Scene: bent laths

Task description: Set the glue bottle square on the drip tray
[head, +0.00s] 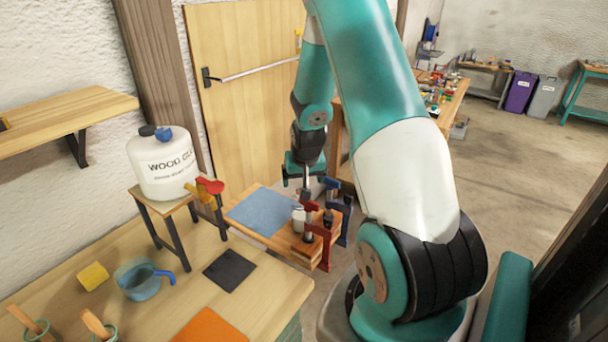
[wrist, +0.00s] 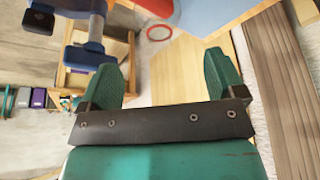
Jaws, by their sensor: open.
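A small white bottle (head: 299,219), which looks like the glue bottle, stands among the clamps on the small table. A flat dark square (head: 229,270), which may be the drip tray, lies on the workbench below the tap of a large wood glue jug (head: 163,164). My gripper (head: 305,180) is above the clamps, up from the white bottle and apart from it. In the wrist view its two green fingers (wrist: 165,78) are spread with nothing between them. I cannot make out the bottle or the dark square in the wrist view.
Red clamps (head: 322,240) and blue clamps (head: 345,215) crowd the bottle; a blue clamp (wrist: 85,32) shows in the wrist view. A blue sheet (head: 262,211) lies beside them.

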